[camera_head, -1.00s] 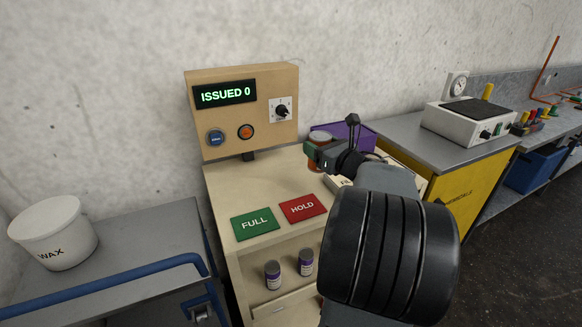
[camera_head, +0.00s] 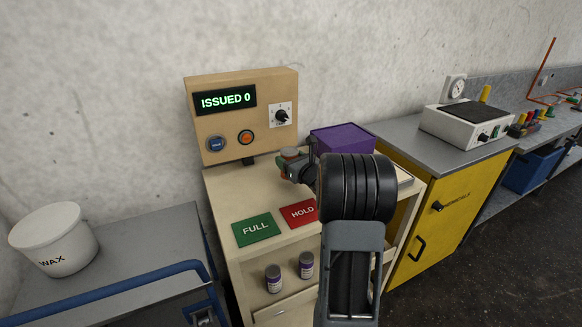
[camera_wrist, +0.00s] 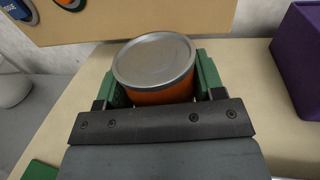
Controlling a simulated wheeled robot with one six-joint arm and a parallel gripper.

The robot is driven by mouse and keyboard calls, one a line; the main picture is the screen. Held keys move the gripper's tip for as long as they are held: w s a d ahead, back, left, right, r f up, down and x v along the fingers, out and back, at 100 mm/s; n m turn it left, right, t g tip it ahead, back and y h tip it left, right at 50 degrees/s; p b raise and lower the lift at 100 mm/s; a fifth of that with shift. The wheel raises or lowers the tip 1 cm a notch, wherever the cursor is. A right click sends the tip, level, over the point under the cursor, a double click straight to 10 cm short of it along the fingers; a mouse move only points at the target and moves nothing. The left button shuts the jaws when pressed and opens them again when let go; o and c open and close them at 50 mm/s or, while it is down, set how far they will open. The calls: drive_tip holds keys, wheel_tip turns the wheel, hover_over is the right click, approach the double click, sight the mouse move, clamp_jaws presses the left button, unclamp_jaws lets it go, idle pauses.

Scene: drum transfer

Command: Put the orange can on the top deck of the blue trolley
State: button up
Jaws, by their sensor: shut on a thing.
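The orange can (camera_wrist: 160,95) has a grey metal lid and sits between the green fingers of my gripper (camera_wrist: 153,85) in the wrist view. The fingers are shut on its sides. In the head view the can (camera_head: 290,154) shows only in part, above the cream cabinet top near the control panel; my gripper (camera_head: 296,170) and arm hide the rest. I cannot tell whether the can touches the surface. A grey trolley or cart with a blue rail (camera_head: 110,280) stands at the lower left; it may be the blue trolley.
A white WAX tub (camera_head: 55,248) stands on the grey top at left. Green FULL (camera_head: 254,229) and red HOLD (camera_head: 299,213) plates lie on the cabinet. A purple box (camera_head: 343,138) is right of the can. The panel (camera_head: 243,115) reads ISSUED 0.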

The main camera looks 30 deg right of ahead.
drive_tip(key=shift+w+f, duration=0.25)
drive_tip(key=shift+f, duration=1.4)
drive_tip(key=shift+f, duration=0.2)
drive_tip(key=o, duration=1.2)
drive_tip(key=shift+o, duration=0.2)
